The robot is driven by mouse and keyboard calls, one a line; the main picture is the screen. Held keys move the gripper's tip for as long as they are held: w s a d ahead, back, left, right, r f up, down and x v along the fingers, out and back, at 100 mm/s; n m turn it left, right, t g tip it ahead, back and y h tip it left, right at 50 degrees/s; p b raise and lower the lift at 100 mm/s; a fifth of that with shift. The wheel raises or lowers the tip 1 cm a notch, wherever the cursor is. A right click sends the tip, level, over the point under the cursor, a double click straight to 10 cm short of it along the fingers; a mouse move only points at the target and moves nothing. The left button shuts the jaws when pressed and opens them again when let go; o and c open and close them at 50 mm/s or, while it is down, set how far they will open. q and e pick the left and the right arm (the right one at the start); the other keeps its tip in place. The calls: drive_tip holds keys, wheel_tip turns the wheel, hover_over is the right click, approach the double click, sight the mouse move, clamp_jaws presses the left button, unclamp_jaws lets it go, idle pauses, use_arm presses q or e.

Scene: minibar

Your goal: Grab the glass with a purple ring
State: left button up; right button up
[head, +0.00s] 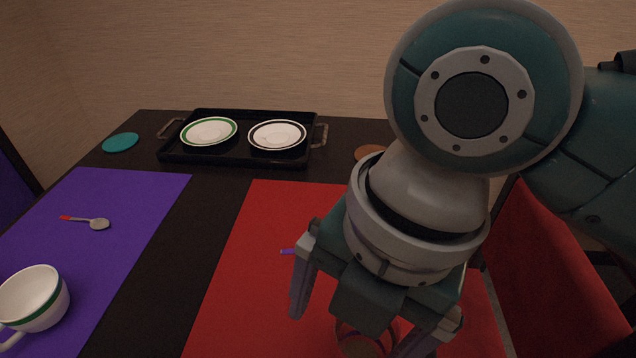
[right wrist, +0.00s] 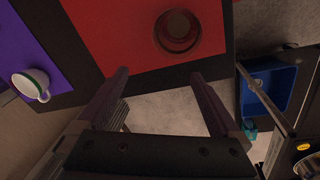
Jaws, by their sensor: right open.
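A clear glass (right wrist: 178,32) stands on the red mat (right wrist: 125,45) in the right wrist view. In the head view part of it shows low in the frame (head: 360,345), partly hidden by my right gripper. Its ring colour is too dark to tell surely. My right gripper (head: 354,330) is open and empty, pointing down over the near part of the red mat. In the right wrist view the glass lies just beyond the open fingertips (right wrist: 160,74), a little right of centre, with no visible contact. My left gripper is not in view.
A white cup with a green ring (head: 35,300) and a spoon (head: 98,224) are on the purple mat (head: 130,220). A black tray (head: 245,155) with two plates is at the back. A red chair (head: 545,270) stands at the right. A blue bin (right wrist: 272,92) shows beyond the table.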

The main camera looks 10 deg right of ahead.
wheel_tip(320, 180, down, 3)
drive_tip(key=w+d+n+h+b, duration=0.2)
drive_tip(key=w+d+n, duration=0.1)
drive_tip(key=n, duration=0.2)
drive_tip(key=b, duration=0.1)
hover_over(363, 347)
drive_tip(key=shift+n+g, duration=0.3)
drive_tip(key=f, duration=0.4)
drive_tip(key=shift+s+a+f, duration=0.25)
drive_tip(key=shift+s+a, duration=0.1)
drive_tip(key=shift+a, duration=0.05)
drive_tip(key=f, duration=0.1)
drive_tip(key=f+b, duration=0.1)
drive_tip(key=f, duration=0.2)
drive_tip(key=shift+s, duration=0.3)
drive_tip(key=shift+f, duration=0.4)
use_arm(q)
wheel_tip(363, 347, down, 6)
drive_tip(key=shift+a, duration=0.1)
use_arm(e)
drive_tip(key=shift+w, duration=0.1)
drive_tip(key=c, duration=1.3)
drive_tip(key=shift+r, duration=0.15)
